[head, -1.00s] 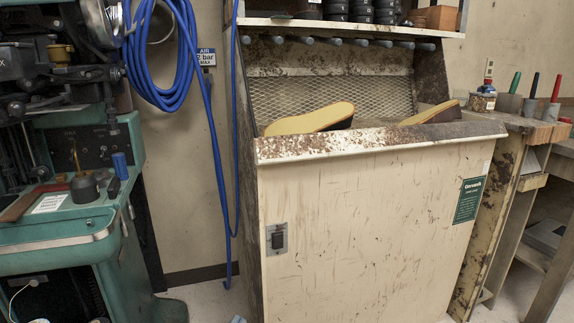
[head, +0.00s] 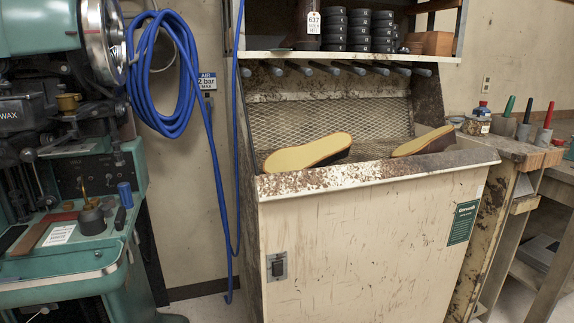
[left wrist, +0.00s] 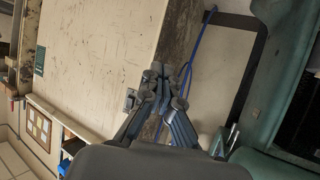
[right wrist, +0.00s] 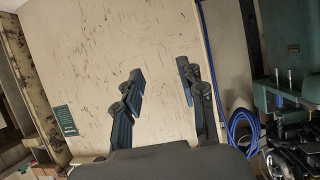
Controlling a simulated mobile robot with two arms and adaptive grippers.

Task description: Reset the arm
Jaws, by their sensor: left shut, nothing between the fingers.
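My left gripper (left wrist: 165,90) shows in the left wrist view with its fingers together and nothing between them. It is in front of the beige cabinet, close to the cabinet's switch. My right gripper (right wrist: 163,88) shows in the right wrist view with its fingers wide apart and empty, facing the front of the same beige cabinet (head: 360,250). Neither gripper shows in the head view. Two shoes with yellow soles, a left one (head: 307,153) and a right one (head: 424,141), lie in the cabinet's open trough.
The green stitching machine (head: 65,262) stands at the left. A blue hose (head: 165,100) hangs on the wall, its end reaching down beside the cabinet. A wooden bench (head: 520,150) with several tools in holders is at the right. A shelf with black rolls (head: 383,30) is above.

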